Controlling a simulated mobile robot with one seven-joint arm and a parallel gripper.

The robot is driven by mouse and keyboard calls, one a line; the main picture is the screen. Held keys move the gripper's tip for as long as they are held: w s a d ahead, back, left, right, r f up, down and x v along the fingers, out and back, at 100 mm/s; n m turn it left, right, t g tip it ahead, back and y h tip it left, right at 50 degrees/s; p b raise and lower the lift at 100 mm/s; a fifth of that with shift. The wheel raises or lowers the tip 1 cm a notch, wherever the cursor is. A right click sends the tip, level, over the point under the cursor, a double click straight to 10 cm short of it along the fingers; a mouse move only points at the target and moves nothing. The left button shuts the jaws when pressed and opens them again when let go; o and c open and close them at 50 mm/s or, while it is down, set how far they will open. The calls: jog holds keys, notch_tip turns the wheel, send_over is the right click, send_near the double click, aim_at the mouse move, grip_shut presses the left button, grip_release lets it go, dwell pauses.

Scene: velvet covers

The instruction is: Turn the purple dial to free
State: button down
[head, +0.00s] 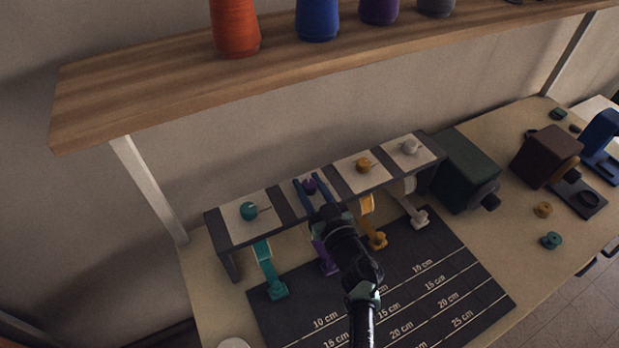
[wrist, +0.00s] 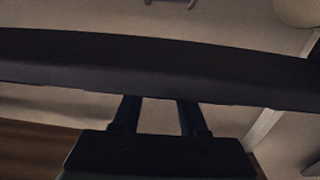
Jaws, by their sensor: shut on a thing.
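The purple dial (head: 309,187) sits on a pale plate on the top of a dark rack (head: 290,203), second from the left in a row of dials. My gripper (head: 311,184) reaches over the rack from the front, with its dark blue fingers on either side of the dial, shut on it. The dial's pointer and plate markings are too small and too covered to read. In the wrist view the two fingers (wrist: 157,115) pass behind a dark bar, and the dial is hidden. A purple strip (head: 319,250) hangs from the rack below, partly behind my arm.
Teal (head: 248,211), orange (head: 363,165) and white (head: 409,147) dials share the rack, with strips hanging in front. A dark measuring mat (head: 460,285) lies before it. A wooden shelf (head: 160,95) with thread spools overhangs behind. A dark green box (head: 465,168) stands at right.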

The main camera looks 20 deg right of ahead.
jog(key=shift+n+g+y, duration=0.4)
jog(key=shift+n+y, duration=0.7)
jog(key=shift+y, duration=0.6)
jog(key=shift+c, duration=2.2)
grip_release()
jog(key=shift+s, duration=0.1)
jog(key=p+v, duration=0.2)
jog(key=v, duration=1)
jog(key=shift+s, duration=0.35)
jog(key=shift+d, duration=0.1)
